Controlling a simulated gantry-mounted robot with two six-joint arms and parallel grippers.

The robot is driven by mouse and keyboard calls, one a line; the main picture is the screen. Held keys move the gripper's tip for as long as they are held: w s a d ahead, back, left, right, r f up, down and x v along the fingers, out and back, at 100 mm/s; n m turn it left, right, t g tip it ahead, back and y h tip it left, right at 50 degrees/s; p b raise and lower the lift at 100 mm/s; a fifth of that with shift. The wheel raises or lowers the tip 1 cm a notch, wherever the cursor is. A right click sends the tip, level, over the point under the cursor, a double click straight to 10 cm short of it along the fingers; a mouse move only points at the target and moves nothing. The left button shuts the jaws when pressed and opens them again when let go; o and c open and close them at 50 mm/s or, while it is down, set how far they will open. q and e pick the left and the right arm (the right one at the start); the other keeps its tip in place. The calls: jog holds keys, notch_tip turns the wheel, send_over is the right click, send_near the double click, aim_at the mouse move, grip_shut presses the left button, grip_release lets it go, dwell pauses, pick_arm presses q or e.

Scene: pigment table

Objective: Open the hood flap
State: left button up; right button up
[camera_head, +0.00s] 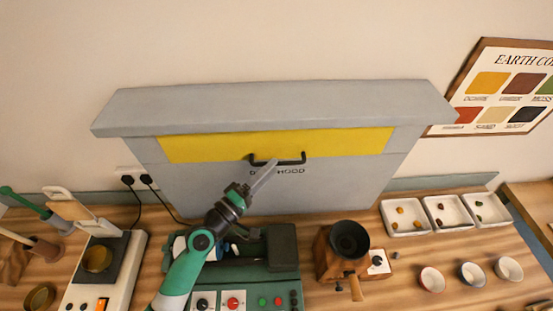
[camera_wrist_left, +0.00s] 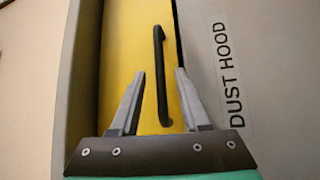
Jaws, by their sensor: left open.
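The hood flap (camera_head: 210,147) is a yellow panel set in the front of the grey dust hood (camera_head: 180,190), under its overhanging top. It looks closed. A black bar handle (camera_head: 292,162) sits at the flap's lower edge. My left gripper (camera_head: 273,166) is in front of the handle and hides part of it and of the hood's label. In the left wrist view, the left gripper (camera_wrist_left: 160,73) is open, with the black handle (camera_wrist_left: 161,75) showing between its fingers over the yellow flap (camera_wrist_left: 120,60). I cannot tell whether the fingertips reach past the bar. My right gripper is not in view.
Below the hood stand a green machine with knobs (camera_head: 285,245), a grinder (camera_head: 348,240) and a white device (camera_head: 125,250). White sample trays (camera_head: 405,229) and small bowls (camera_head: 431,279) are at the right. A colour chart (camera_head: 500,85) hangs on the wall.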

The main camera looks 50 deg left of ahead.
aim_at(278, 146)
pick_arm(q)
jog(key=w, duration=0.3)
jog(key=shift+w+r, duration=0.1)
jog(key=shift+r, duration=0.1)
jog(key=shift+c, duration=0.2)
grip_shut()
dwell(1.1)
